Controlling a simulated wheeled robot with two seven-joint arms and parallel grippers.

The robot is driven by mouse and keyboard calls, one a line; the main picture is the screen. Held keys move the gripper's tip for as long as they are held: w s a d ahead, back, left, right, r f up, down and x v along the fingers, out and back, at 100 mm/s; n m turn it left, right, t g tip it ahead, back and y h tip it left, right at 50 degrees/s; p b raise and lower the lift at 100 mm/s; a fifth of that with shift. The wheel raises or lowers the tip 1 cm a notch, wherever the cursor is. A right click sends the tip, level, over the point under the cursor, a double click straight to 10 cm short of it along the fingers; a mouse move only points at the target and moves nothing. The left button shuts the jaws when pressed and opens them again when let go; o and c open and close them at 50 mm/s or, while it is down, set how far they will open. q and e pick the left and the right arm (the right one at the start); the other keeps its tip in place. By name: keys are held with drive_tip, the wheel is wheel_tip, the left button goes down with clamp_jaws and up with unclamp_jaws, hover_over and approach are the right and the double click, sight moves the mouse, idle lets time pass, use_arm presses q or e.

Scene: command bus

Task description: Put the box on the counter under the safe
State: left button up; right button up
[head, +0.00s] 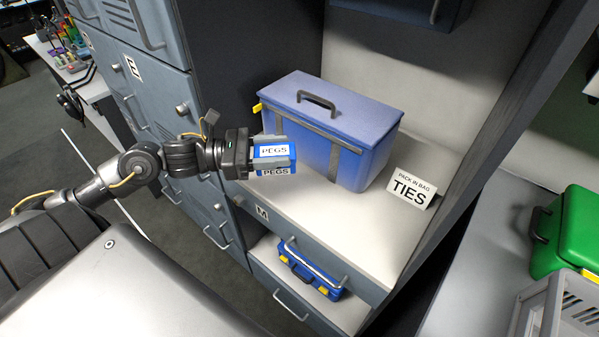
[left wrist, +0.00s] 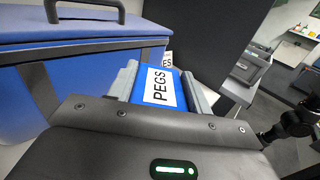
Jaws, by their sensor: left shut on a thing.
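My left gripper (head: 268,153) is shut on a small blue box (head: 274,172) with white PEGS labels. It holds the box in the air, at the front left of a large blue case in the head view. In the left wrist view the PEGS box (left wrist: 160,88) sits between the two grey fingers. The white counter (head: 345,238) lies under the large case, with a drawer front below it. A blue-grey unit with a handle (head: 405,8) hangs above it, cut by the top edge; I cannot tell if it is the safe. My right gripper is out of view.
The large blue case (head: 325,115) with a top handle fills much of the counter. A PACK IN BAG TIES sign (head: 411,188) stands to its right. The counter's front strip is clear. A blue toolbox (head: 310,268) sits in a lower drawer. A green case (head: 570,230) stands at right.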

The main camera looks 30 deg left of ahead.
use_arm(q)
drive_tip(key=w+d+f, duration=0.2)
drive_tip(key=f, duration=0.1)
drive_tip(key=w+f+p, duration=0.1)
drive_tip(key=shift+d+f, duration=0.3)
drive_tip(key=shift+d, duration=0.1)
drive_tip(key=shift+w+d+f, duration=0.2)
drive_tip(key=shift+f, duration=0.15)
drive_tip(key=f, duration=0.1)
drive_tip(key=f+p, duration=0.2)
drive_tip(key=shift+w+d+f, duration=0.1)
drive_tip(key=shift+w+d, duration=0.05)
drive_tip(key=shift+w, duration=0.1)
drive_tip(key=shift+f, duration=0.2)
drive_tip(key=shift+s, duration=0.1)
drive_tip(key=shift+f, duration=0.1)
drive_tip(key=shift+f+b, duration=0.15)
drive_tip(key=shift+b, duration=0.2)
drive_tip(key=o, duration=1)
